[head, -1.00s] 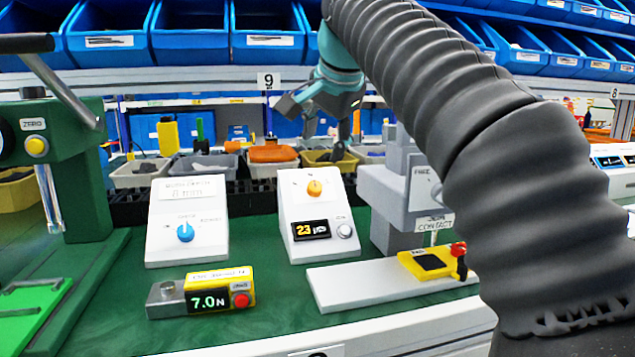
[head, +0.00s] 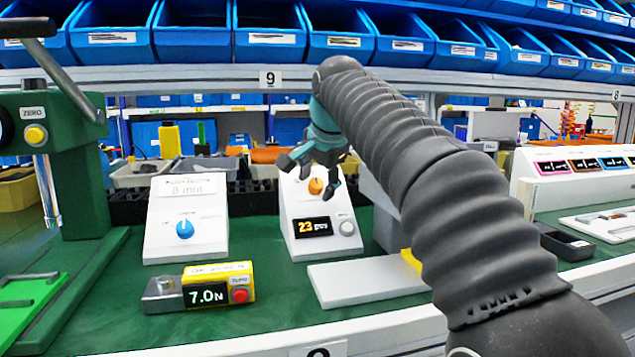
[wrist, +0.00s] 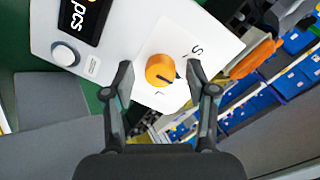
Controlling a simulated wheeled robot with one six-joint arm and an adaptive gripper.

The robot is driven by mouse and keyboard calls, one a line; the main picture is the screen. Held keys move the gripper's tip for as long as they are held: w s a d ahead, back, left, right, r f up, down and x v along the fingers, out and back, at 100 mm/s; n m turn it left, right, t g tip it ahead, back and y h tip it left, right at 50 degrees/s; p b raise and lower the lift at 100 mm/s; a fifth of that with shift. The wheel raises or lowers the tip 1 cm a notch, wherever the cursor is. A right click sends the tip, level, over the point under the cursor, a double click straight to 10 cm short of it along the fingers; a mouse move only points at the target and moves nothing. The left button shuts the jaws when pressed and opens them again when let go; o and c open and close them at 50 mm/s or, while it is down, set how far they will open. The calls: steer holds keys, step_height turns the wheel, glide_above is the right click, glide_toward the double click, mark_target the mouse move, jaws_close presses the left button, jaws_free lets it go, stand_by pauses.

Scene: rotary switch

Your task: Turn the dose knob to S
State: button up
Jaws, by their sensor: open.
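The orange dose knob (head: 316,186) is on the sloped top of a white box (head: 291,222) whose display reads 23. In the wrist view the knob (wrist: 160,70) shows between my gripper's two fingertips (wrist: 161,76), with a gap on each side. Its dark pointer mark is toward the lower right. The letter S (wrist: 197,50) is printed to the right of the knob, and a mark like an L is below it. My gripper (head: 309,177) is open and empty at the knob in the head view, partly covering the panel's top.
A white box with a blue knob (head: 185,229) stands to the left. A yellow-grey gauge (head: 207,294) reading 7.0 N lies in front of it. A white plate (head: 365,282) lies front right. A round grey button (head: 347,228) is beside the display. Blue bins (head: 270,40) line the shelf above.

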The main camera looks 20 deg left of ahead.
jaws_close()
steer(key=shift+n+p, duration=0.4)
stand_by(0.5)
steer(key=n+p, duration=0.2)
steer(key=shift+n, duration=0.4)
steer(key=n+p, duration=0.1)
steer(key=n, duration=0.1)
steer(key=shift+n+p, duration=0.3)
steer(key=shift+p, duration=0.1)
steer(key=n+p, duration=0.1)
steer(key=n, duration=0.1)
steer(key=n+p, duration=0.1)
steer(key=n, duration=0.2)
steer(key=shift+f+n+t+h, duration=0.2)
steer(key=shift+n+t+h, duration=0.1)
